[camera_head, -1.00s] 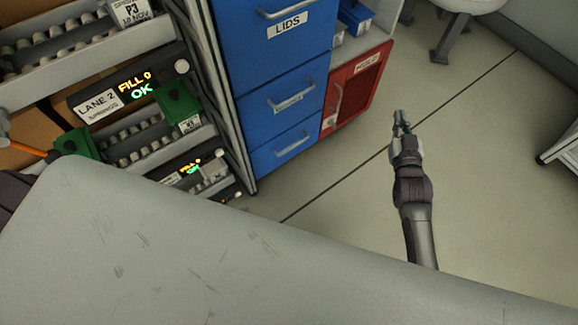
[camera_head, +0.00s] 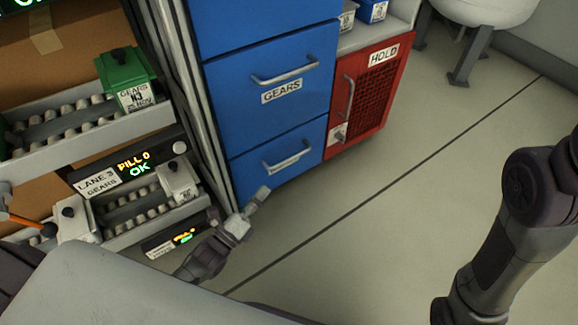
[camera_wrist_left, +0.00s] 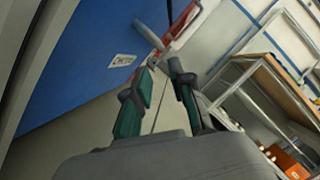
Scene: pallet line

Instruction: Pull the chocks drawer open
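The chocks drawer (camera_head: 248,166) appears to be the lowest blue drawer in the head view, shut below the GEARS drawer (camera_head: 235,105). Its small label is too blurred there to read surely. Its bar handle (camera_head: 287,153) is free. My left gripper (camera_head: 262,193) is just below and left of that handle, near the drawer's lower front edge. In the left wrist view its two green-padded fingers (camera_wrist_left: 160,70) are apart with nothing between them. A handle (camera_wrist_left: 149,36) and a label (camera_wrist_left: 122,61) on a blue front (camera_wrist_left: 75,70) lie just beyond. My right gripper is out of view.
A red HOLD cabinet (camera_head: 368,95) stands right of the drawers. Roller lanes (camera_head: 150,200) with boxes are at the left. White equipment on grey legs (camera_head: 470,55) stands at the back. The floor (camera_head: 400,190) before the drawers is open.

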